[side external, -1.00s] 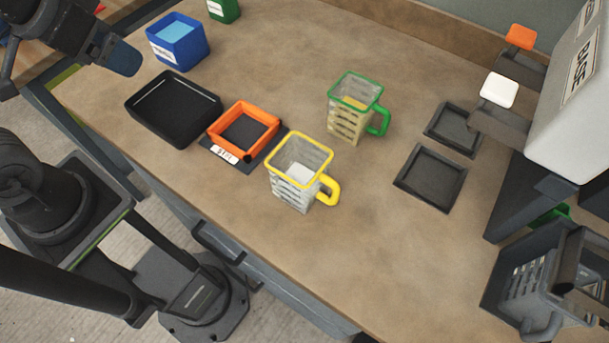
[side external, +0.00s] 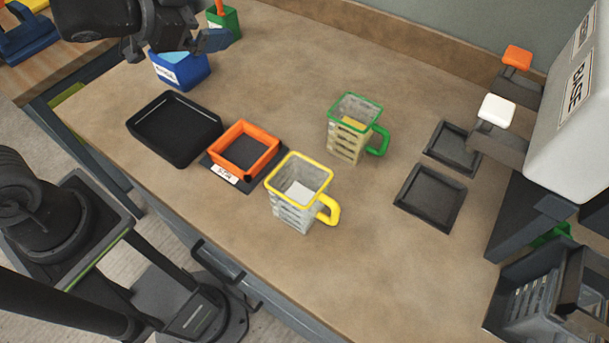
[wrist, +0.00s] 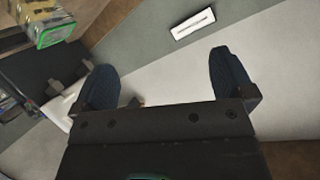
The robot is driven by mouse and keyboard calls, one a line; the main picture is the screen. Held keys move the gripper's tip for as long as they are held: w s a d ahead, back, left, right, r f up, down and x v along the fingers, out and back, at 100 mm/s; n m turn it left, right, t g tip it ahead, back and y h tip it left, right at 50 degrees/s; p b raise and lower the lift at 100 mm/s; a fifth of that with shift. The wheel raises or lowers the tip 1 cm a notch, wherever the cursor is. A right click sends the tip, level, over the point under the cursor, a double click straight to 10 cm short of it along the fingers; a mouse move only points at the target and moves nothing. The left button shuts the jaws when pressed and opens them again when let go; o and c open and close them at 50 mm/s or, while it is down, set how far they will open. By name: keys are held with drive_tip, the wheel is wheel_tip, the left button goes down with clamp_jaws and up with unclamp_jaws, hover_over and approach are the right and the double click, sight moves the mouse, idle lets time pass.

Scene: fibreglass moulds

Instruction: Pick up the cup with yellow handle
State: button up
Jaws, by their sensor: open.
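The cup with the yellow handle (side external: 292,214) stands upright on the bench, clear with a yellow rim and pale contents; its handle points right. A similar cup with a green rim and handle (side external: 345,144) stands behind it to the right and holds something yellowish. My gripper (side external: 214,40) is at the upper left, above the blue container and well away from both cups. In the wrist view my gripper (wrist: 166,82) has its two fingers wide apart with nothing between them. The yellow-handled cup is not seen there; a green-rimmed thing shows at the upper left.
An orange square tray (side external: 244,150) sits close left of the yellow-handled cup, with a black tray (side external: 173,160) beyond. A blue container (side external: 181,72) and a green one (side external: 228,22) stand farther back. A white dispenser (side external: 570,110) stands at right. The bench front is clear.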

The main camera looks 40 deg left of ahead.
drive_tip(key=d+f+m+g+h, duration=0.2)
drive_tip(key=d+f+m+h, duration=0.1)
drive_tip(key=d+m+h, duration=0.25)
drive_tip(key=m+g+h, duration=0.5)
drive_tip(key=m+g, duration=0.1)
drive_tip(key=g, duration=0.5)
approach(318, 192)
drive_tip(key=shift+n, duration=0.25)
drive_tip(key=shift+w+a+f+x, duration=0.1)
drive_tip(key=shift+f+x, duration=0.1)
drive_tip(key=shift+x, duration=0.95)
drive_tip(key=shift+w+a+f+x, duration=0.1)
drive_tip(key=shift+f+x, duration=0.1)
drive_tip(key=shift+x, duration=0.95)
drive_tip(key=shift+w+a+f+x, duration=0.1)
drive_tip(key=shift+f+x, duration=0.1)
drive_tip(key=shift+x, duration=0.95)
drive_tip(key=shift+c, duration=0.5)
drive_tip(key=shift+h, duration=0.25)
drive_tip(key=c, duration=1.2)
drive_tip(key=shift+o, duration=0.2)
drive_tip(key=shift+r, duration=0.1)
